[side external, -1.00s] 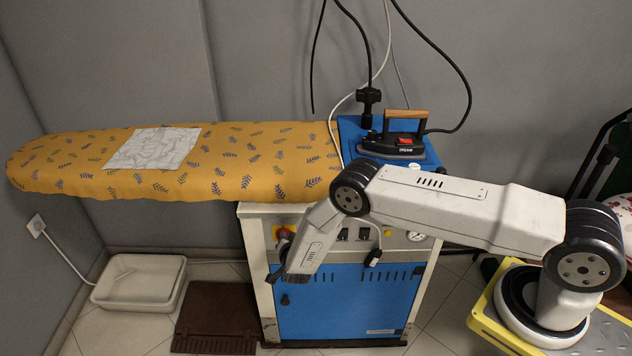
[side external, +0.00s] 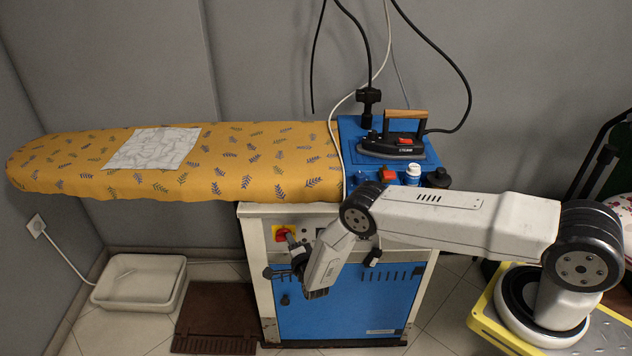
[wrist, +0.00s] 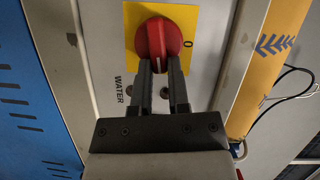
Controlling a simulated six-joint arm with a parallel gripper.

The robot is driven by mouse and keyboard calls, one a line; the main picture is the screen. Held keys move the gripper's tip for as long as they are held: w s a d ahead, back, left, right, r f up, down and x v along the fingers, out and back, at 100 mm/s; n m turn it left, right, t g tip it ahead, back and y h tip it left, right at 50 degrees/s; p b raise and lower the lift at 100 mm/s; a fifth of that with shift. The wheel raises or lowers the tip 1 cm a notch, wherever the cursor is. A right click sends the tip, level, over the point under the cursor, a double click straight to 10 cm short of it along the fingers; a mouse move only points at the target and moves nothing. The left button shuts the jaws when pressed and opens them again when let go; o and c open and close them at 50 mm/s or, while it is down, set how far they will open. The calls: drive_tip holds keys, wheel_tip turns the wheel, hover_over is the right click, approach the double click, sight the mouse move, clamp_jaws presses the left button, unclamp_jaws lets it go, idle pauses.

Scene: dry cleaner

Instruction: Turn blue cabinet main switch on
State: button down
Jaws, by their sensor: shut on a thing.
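The blue cabinet (side external: 345,305) stands under the ironing board, with a pale panel above its blue door. The main switch is a red knob (wrist: 158,42) on a yellow plate (wrist: 190,22) at the panel's left. In the side view, the red knob (side external: 281,234) is partly covered by my gripper (side external: 289,243). In the wrist view, my gripper (wrist: 161,66) is shut on the knob's near end, a finger on each side. A pale mark on the knob points toward the gripper; a "0" is printed on the plate's right side.
The yellow ironing board (side external: 245,165) juts out above the panel. An iron (side external: 395,145) rests on the blue top, with a small bottle (side external: 413,174) and a red switch (side external: 388,175) in front. A white tray (side external: 138,283) and brown mat (side external: 215,318) lie on the floor.

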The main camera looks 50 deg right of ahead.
drive_tip(key=shift+d+f+m+t, duration=0.15)
drive_tip(key=shift+m+t, duration=0.25)
drive_tip(key=shift+m, duration=0.5)
drive_tip(key=c, duration=0.6)
unclamp_jaws()
drive_tip(key=shift+s, duration=0.1)
drive_tip(key=v, duration=0.7)
drive_tip(key=shift+s+a, duration=0.2)
drive_tip(key=shift+s, duration=0.05)
drive_tip(key=shift+w, duration=0.15)
